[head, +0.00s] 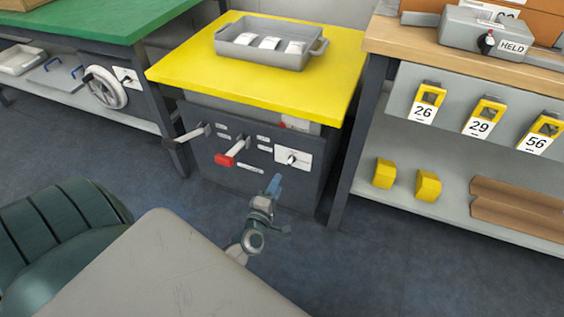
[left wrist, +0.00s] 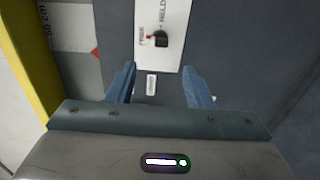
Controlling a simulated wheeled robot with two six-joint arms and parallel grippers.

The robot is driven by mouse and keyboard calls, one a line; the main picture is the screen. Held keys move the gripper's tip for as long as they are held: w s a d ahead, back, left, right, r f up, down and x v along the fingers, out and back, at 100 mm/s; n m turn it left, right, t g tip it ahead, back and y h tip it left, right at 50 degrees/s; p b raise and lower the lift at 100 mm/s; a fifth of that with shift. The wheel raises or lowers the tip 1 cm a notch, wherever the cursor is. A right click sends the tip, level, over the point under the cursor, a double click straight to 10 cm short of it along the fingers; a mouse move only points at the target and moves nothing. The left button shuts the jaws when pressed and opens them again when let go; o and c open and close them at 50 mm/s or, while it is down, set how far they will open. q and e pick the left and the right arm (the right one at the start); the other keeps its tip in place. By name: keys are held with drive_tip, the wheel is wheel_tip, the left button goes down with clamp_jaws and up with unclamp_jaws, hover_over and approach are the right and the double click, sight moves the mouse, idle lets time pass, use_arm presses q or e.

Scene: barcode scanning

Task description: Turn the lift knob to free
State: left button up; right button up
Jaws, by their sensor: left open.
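The lift knob (head: 291,160) sits on a white plate on the dark front of the yellow-topped table. In the left wrist view the knob (left wrist: 160,39) is small and dark, with a red mark on its left side, beside the word FREE. The word HELD is on the plate (left wrist: 172,58) above the knob. My left gripper (head: 275,182) is just below and in front of the plate. In the left wrist view its fingers (left wrist: 160,68) are apart and empty, with the knob beyond the tips, roughly centred between them. My right gripper is not in view.
A red-ended lever (head: 225,160) and a dark-ended lever (head: 172,140) stick out left of the knob. A grey tray (head: 227,49) with white labels rests on the yellow top (head: 180,67). A shelf unit (head: 405,75) stands to the right, and a handwheel (head: 105,87) to the left.

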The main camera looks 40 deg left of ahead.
use_arm(q)
drive_tip(key=shift+v, duration=1.25)
